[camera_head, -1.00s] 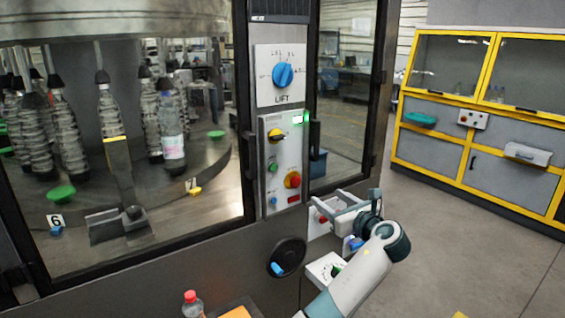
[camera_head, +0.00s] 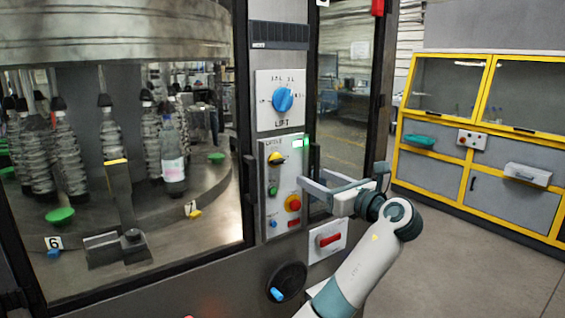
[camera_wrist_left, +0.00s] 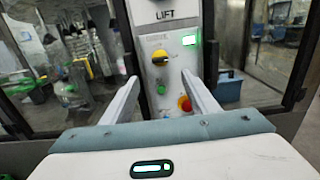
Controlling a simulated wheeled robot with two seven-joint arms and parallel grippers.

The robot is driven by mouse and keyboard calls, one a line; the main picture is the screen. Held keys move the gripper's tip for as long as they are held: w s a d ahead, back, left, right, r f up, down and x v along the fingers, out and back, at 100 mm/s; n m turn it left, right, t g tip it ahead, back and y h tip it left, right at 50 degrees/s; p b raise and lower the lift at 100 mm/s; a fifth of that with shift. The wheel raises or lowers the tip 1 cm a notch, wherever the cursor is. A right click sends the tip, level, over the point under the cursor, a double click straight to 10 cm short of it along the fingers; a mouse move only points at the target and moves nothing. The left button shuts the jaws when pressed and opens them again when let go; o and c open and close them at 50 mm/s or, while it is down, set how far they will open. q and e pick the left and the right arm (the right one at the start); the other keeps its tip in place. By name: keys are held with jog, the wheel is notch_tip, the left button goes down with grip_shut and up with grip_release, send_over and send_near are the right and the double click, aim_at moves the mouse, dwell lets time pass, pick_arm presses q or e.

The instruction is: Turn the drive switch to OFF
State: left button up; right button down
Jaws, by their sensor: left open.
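The control panel (camera_head: 283,222) is a light upright plate on the machine's post. It carries a yellow and black rotary knob (camera_head: 276,158), a green button (camera_head: 272,190), a red knob on yellow (camera_head: 293,203) and a small blue button (camera_head: 273,224). A separate white plate with a red handle (camera_head: 328,240) sits lower right. The labels are too small to tell which is the drive switch. My left gripper (camera_head: 312,178) is open and empty at the panel's right side. In the left wrist view its spread fingers (camera_wrist_left: 160,80) frame the panel, with the yellow knob (camera_wrist_left: 160,58) beyond them. My right gripper is not in view.
A blue LIFT dial (camera_head: 283,100) is above the panel. A black round plate with a blue handle (camera_head: 286,284) is below. Glass doors flank the post, with bottles (camera_head: 172,160) behind the left one. A yellow-framed cabinet (camera_head: 480,130) stands at the right, with open floor before it.

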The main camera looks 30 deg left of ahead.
aim_at(281, 161)
pick_arm(q)
jog(key=p+x, duration=0.4)
jog(key=x, duration=1.1)
jog(key=shift+r, duration=0.1)
jog(key=shift+w+a+p, duration=0.25)
jog(key=shift+a+p, duration=0.1)
jog(key=shift+a, duration=0.15)
jog(key=c, duration=1)
jog(key=shift+c, duration=0.2)
